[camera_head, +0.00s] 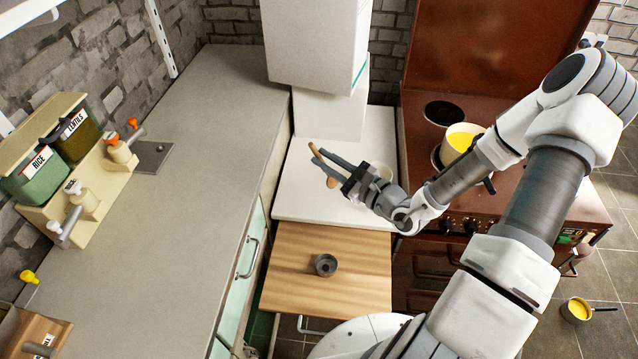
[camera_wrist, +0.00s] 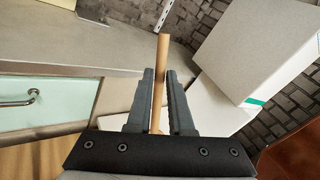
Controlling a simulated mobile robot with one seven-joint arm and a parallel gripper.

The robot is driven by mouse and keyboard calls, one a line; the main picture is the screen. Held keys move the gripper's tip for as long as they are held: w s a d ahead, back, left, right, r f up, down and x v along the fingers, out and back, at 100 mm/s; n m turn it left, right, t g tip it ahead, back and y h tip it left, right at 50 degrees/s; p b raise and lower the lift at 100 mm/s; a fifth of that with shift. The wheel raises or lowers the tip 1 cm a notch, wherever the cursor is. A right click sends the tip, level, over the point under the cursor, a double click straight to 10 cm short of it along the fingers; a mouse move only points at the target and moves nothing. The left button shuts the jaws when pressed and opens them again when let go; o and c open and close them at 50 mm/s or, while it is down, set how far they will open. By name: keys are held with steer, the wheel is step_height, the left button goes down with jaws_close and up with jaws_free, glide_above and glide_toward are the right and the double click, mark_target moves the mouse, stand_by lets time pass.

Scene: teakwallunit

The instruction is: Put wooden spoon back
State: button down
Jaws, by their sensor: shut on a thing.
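The wooden spoon (camera_wrist: 162,62) is a thin light-brown stick between my gripper's two dark fingers in the wrist view. Its handle points up and away from the palm, and its lower end is hidden by the gripper. In the head view the spoon (camera_head: 317,152) shows at the tips of my gripper (camera_head: 330,165). My gripper (camera_wrist: 160,95) is shut on it. It holds the spoon above the white counter, left of the stove.
A white bowl (camera_head: 379,172) is partly hidden behind my gripper. A wooden board (camera_head: 350,275) bears a small dark cup (camera_head: 326,264). The stove (camera_head: 520,205) carries a pot of yellow contents (camera_head: 460,140). A long grey counter (camera_head: 190,200) is mostly clear. A white hood (camera_head: 312,45) stands behind.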

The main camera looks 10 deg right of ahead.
steer(key=a+f+n+g+y+b, duration=0.2)
steer(key=a+n+g+y, duration=0.1)
steer(key=a+n+g, duration=0.15)
steer(key=n+g+h+b, duration=1)
steer(key=n+h+b, duration=0.3)
steer(key=n, duration=0.3)
glide_above(320, 196)
step_height(320, 196, down, 14)
steer(key=shift+r, duration=0.2)
steer(key=shift+a+m, duration=0.1)
steer(key=shift+m, duration=0.15)
step_height(320, 196, down, 10)
steer(key=shift+r+b, duration=0.2)
steer(key=shift+b, duration=0.55)
steer(key=shift+f, duration=0.1)
